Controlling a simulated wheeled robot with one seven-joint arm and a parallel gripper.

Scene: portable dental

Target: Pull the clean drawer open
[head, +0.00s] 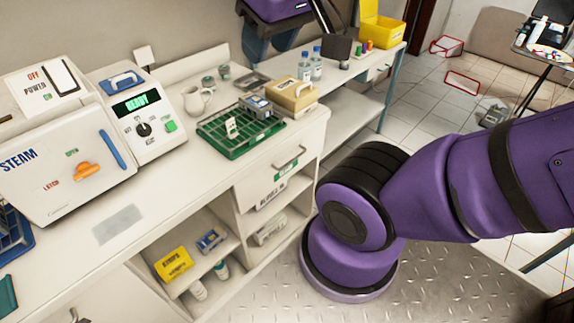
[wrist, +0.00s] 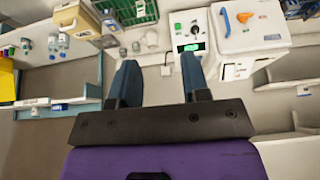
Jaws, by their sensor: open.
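In the head view, a pale drawer with a grey bar handle (head: 289,158) sits under the counter's right end. I cannot make out the drawer in the wrist view.
A green basket (head: 210,138) and a tan box (head: 291,97) stand on the counter above the drawer. The steam machine (head: 45,190) stands at the left. Open shelves hold a yellow box (head: 173,264). My purple arm crosses the floor space at the right.

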